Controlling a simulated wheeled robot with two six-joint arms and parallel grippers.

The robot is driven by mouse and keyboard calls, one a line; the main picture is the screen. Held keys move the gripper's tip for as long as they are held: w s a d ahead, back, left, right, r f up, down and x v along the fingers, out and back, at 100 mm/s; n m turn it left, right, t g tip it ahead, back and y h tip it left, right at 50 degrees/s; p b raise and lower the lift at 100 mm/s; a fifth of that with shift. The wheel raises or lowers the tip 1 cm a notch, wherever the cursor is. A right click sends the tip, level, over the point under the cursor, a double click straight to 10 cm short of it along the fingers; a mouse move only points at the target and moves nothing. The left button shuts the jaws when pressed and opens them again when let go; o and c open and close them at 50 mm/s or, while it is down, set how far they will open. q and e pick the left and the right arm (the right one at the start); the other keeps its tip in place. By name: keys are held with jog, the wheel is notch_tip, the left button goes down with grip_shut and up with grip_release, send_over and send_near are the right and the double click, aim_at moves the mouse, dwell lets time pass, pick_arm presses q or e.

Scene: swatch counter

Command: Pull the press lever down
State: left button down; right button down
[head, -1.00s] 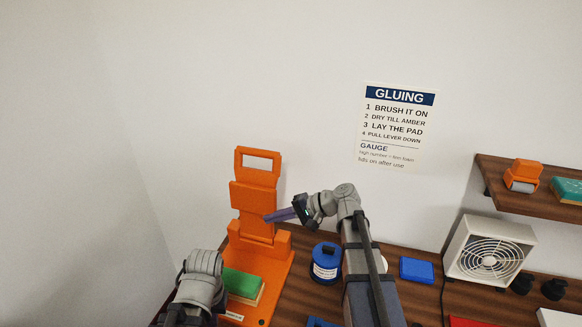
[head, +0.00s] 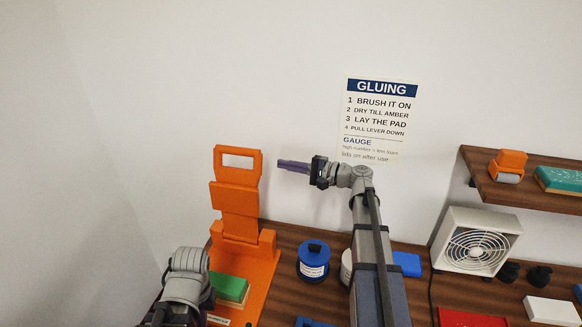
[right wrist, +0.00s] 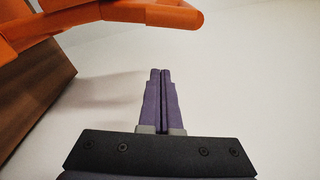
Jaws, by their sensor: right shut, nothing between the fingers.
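The orange press (head: 236,232) stands at the left of the counter in the head view. Its lever (head: 237,162), a frame with a rectangular opening at the top, points up. Part of the orange press also shows at the top of the right wrist view (right wrist: 150,12). A green pad (head: 231,286) lies on the press base. My right gripper (head: 280,165) has purple fingers, shut and empty, just right of the lever top, apart from it. Its shut fingers also show in the right wrist view (right wrist: 160,75). My left arm is at the lower left; its fingers are out of view.
A blue-lidded jar (head: 313,262) stands right of the press, with a second jar partly behind my right arm. A white fan (head: 477,242), a red tray (head: 472,318) and a wooden shelf (head: 520,195) are at the right. A gluing sign (head: 376,120) hangs on the wall.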

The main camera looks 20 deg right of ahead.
pick_arm(q)
jog(key=shift+r+p, duration=0.5)
jog(key=shift+p, duration=0.05)
pick_arm(e)
jog(key=a, duration=0.4)
jog(key=a+r, duration=0.1)
jog(key=a, duration=0.1)
jog(key=shift+w, duration=0.2)
